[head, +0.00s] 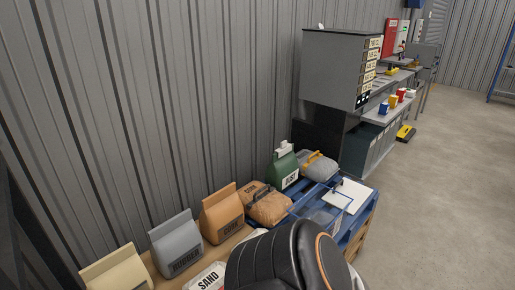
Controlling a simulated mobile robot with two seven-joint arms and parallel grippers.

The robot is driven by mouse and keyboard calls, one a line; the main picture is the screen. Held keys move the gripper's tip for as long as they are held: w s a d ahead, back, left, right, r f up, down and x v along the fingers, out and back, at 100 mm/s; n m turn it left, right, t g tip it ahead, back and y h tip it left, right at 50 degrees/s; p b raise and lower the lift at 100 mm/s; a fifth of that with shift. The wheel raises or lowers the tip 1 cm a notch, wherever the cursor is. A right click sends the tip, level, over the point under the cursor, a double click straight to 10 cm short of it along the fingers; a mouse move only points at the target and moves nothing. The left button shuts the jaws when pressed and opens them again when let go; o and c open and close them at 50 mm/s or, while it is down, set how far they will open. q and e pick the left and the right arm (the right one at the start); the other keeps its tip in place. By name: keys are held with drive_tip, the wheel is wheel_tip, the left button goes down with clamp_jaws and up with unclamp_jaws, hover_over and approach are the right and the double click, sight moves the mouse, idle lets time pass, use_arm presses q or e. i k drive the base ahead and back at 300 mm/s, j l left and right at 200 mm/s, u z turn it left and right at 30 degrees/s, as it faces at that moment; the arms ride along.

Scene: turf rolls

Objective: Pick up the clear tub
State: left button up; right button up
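The clear tub (322,214) seems to be the see-through container on the blue pallet (357,229), just left of a white sheet. Its lower part is hidden behind a dark rounded shape at the bottom of the head view, and its outline is hard to make out. Neither of my grippers shows in this view.
Bags stand along the corrugated wall: cream (117,270), grey (177,244), orange (222,213), brown (268,204) and green (284,169). A grey bag (317,167) lies behind the tub. A white sheet (348,196) lies beside it. The floor at right (450,200) is clear.

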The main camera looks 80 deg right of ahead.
sight(323, 204)
drive_tip(key=z, duration=3.1)
drive_tip(key=l+u, duration=0.1)
drive_tip(key=u, duration=0.25)
drive_tip(key=i+l+u, duration=0.1)
drive_tip(key=u, duration=0.25)
drive_tip(key=l+u, duration=0.2)
drive_tip(key=u, duration=0.15)
drive_tip(key=l+u, duration=0.55)
drive_tip(key=l, duration=0.3)
drive_tip(key=l+u, duration=0.15)
drive_tip(key=l, duration=0.3)
drive_tip(key=k+l+u, duration=0.1)
drive_tip(key=l, duration=0.75)
drive_tip(key=k+l, duration=0.15)
drive_tip(key=l, duration=0.3)
drive_tip(key=l+u, duration=0.05)
